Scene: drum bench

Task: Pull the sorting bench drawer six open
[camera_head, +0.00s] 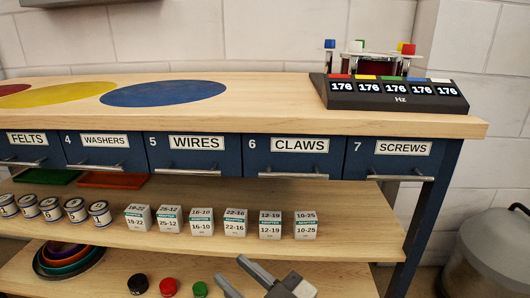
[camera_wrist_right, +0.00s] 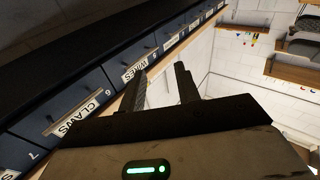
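Drawer six (camera_head: 262,165) is a dark blue drawer front under the bench top, marked 6 and labelled CLAWS, with a metal bar handle (camera_head: 291,175) along its lower edge. It looks flush with its neighbours, so it appears shut. Its front also shows in the right wrist view (camera_wrist_right: 62,97), on the left. My right gripper (camera_head: 229,267) is low in the head view, below and left of the handle and apart from it. Its two fingers stand apart with nothing between them, also in the right wrist view (camera_wrist_right: 160,75). My left gripper is out of view.
Drawers WIRES (camera_head: 180,160) and SCREWS (camera_head: 380,165) flank drawer six. Below, a shelf (camera_head: 350,235) holds several white adapter boxes (camera_head: 270,225) and small cans. A lower shelf has nested bowls (camera_head: 70,262) and small jars. A frequency display (camera_head: 395,95) sits on the bench top.

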